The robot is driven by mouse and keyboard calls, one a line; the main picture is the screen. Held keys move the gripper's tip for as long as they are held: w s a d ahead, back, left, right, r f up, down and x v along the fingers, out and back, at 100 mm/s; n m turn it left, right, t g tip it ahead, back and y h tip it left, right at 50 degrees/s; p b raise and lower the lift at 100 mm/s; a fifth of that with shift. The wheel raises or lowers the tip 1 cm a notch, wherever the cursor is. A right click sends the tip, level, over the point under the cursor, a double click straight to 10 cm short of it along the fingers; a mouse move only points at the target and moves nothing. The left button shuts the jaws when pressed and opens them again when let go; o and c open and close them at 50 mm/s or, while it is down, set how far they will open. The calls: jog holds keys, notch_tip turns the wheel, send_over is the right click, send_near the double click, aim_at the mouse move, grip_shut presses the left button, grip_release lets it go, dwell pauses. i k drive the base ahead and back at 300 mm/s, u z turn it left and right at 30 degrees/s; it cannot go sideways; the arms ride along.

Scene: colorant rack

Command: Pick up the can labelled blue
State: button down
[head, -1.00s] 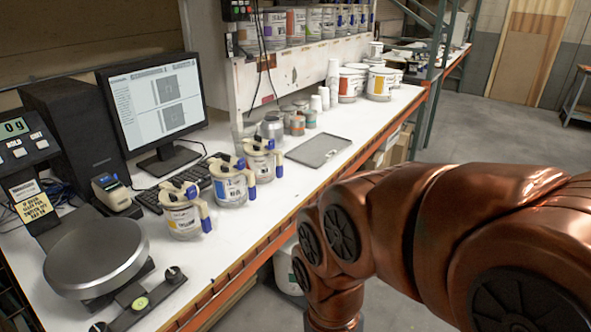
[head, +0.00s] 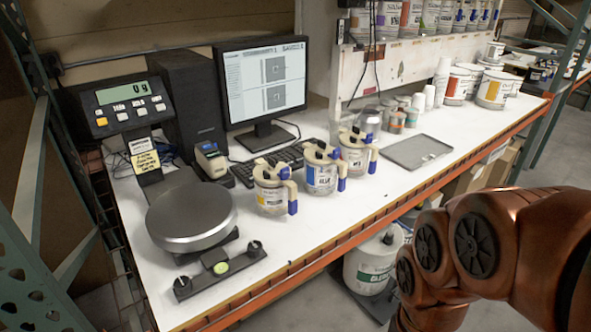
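Three similar cans with blue and cream pour-handle lids stand in a row on the white bench. The middle can (head: 321,178) has a blue label patch and looks like the one labelled blue, though its lettering is small. The left can (head: 270,198) has a yellow patch. The right can (head: 355,160) has an orange or red patch. All three stand upright and apart from my arm. My copper-coloured arm is at the lower right, beyond the bench's front edge, and my gripper is outside the picture.
A round scale (head: 191,219) stands left of the cans, with a display (head: 128,103) reading 0 g. A monitor (head: 265,85) and keyboard (head: 268,164) are behind them. A grey tray (head: 418,152) lies to the right. The bench strip before the cans is clear.

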aim_at(320, 171)
jog(key=u, duration=3.05)
jog(key=k, duration=0.9)
jog(key=z, duration=1.4)
jog(key=i, duration=0.5)
jog(key=u, duration=0.05)
